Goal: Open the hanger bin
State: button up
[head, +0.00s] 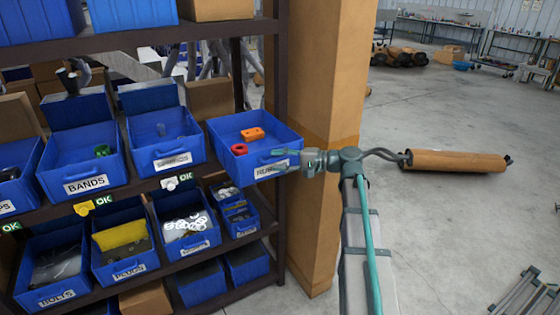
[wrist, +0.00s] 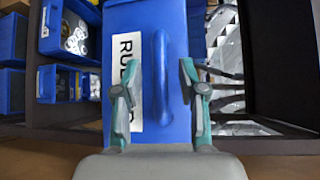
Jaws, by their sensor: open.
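The blue bin (head: 226,131) at the right end of the middle shelf sticks out past the shelf's front post. Its white label is partly covered; in the wrist view, the bin's front (wrist: 180,125) shows a label (wrist: 127,70) starting "RU" and a blue handle (wrist: 166,80). An orange piece (head: 252,133) and a red piece (head: 239,149) lie inside. My gripper (head: 290,160) is at the bin's front; in the wrist view, its open teal fingers (wrist: 159,72) stand either side of the handle.
The bands bin (head: 84,186) and another blue bin (head: 168,162) stand to the left on the same shelf. More bins sit on the lower shelf. A tan pillar (head: 318,90) stands close to the right. A brown muffler (head: 455,161) is farther right above open floor.

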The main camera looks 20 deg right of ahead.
jog(key=shift+d, duration=0.1)
jog(key=v, duration=1.2)
notch_tip(320, 180, down, 20)
jog(key=s+g+h, duration=0.2)
jog(key=h, duration=0.4)
jog(key=s+a+f+n+g+h, duration=0.15)
jog(key=s+f, duration=0.25)
jog(key=f, duration=0.6)
jog(key=s+a+f+m+g+h, duration=0.1)
jog(key=s+a+f+g, duration=0.25)
jog(key=f, duration=0.55)
jog(key=s+a+f+n+g+h, duration=0.1)
jog(key=s+a+f+n+g, duration=0.15)
jog(key=s+f, duration=0.5)
jog(key=s+a+f+n+g+h, duration=0.1)
jog(key=s+a+f+h, duration=0.15)
jog(key=s+f, duration=0.5)
jog(key=s+a+f+n+g+h, duration=0.1)
jog(key=s+a+f+n+g, duration=0.1)
jog(key=s, duration=0.9)
jog(key=s+a+f+n+g+h, duration=0.1)
jog(key=s+a+f, duration=0.3)
jog(key=s, duration=0.7)
notch_tip(320, 180, down, 2)
jog(key=shift+f+n+g, duration=0.15)
jog(key=shift+n+g, duration=0.25)
jog(key=shift+g, duration=0.45)
